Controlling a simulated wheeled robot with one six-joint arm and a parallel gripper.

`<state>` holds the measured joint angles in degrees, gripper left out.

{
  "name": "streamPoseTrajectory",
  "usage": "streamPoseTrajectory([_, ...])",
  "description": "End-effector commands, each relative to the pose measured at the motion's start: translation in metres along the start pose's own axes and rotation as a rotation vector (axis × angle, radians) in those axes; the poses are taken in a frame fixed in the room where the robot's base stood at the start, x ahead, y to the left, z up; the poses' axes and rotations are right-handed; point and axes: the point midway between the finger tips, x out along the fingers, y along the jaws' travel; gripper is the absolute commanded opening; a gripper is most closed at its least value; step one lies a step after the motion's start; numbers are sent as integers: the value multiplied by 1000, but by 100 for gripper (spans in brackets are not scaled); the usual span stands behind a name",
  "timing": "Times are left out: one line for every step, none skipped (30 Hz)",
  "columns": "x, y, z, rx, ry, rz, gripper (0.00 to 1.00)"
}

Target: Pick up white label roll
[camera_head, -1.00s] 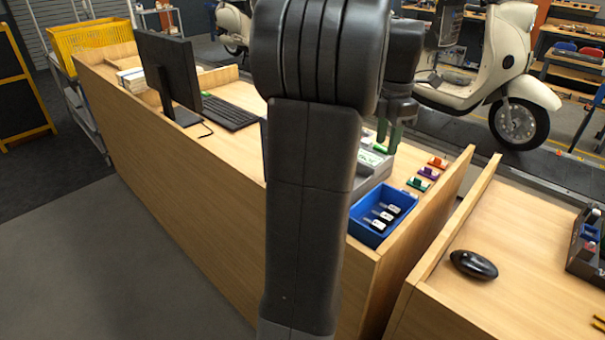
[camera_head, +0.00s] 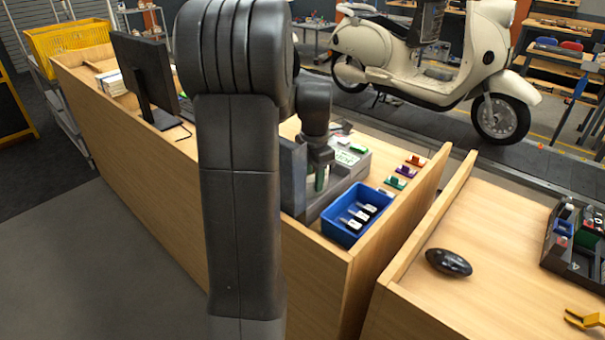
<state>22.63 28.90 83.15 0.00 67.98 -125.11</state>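I cannot make out a white label roll for certain in the head view. My gripper (camera_head: 319,178) points down over the left part of a grey tray (camera_head: 352,177) on the wooden counter (camera_head: 225,218). Its fingertips are small and dark, with a greenish part. I cannot tell whether they are apart or hold anything. Small white and green items (camera_head: 347,157) lie in the tray to the right of the gripper. My arm in the foreground hides part of the counter and of what is left of the gripper.
A blue bin (camera_head: 337,234) with several black-and-white items stands right of the tray. Small coloured pieces (camera_head: 405,171) lie behind it. A monitor (camera_head: 147,78) stands at the left. A black mouse-like object (camera_head: 448,262) and black organizer (camera_head: 573,268) are on the right counter. A scooter (camera_head: 440,60) stands behind.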

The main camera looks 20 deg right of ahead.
Motion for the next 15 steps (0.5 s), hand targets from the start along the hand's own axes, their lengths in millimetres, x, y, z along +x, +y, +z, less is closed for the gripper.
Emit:
streamPoseTrajectory([4, 0, 0, 0, 1, -1, 37])
streamPoseTrajectory([6, 0, 0, 0, 1, -1, 37])
streamPoseTrajectory([7, 0, 0, 0, 0, 0, 37])
streamPoseTrajectory([8, 0, 0, 0, 0, 0, 37])
streamPoseTrajectory([8, 0, 0, 0, 0, 1, 37])
streamPoseTrajectory([8, 0, 0, 0, -1, 1, 37])
streamPoseTrajectory([8, 0, 0, 0, -1, 1, 37])
streamPoseTrajectory([8, 0, 0, 0, -1, 1, 37])
streamPoseTrajectory([8, 0, 0, 0, -1, 1, 37])
streamPoseTrajectory([8, 0, 0, 0, -1, 1, 33])
streamPoseTrajectory([8, 0, 0, 0, -1, 1, 27])
streamPoseTrajectory([8, 0, 0, 0, -1, 1, 19])
streamPoseTrajectory([8, 0, 0, 0, 0, 1, 13])
streamPoseTrajectory([8, 0, 0, 0, -1, 1, 7])
streamPoseTrajectory([8, 0, 0, 0, 0, 1, 0])
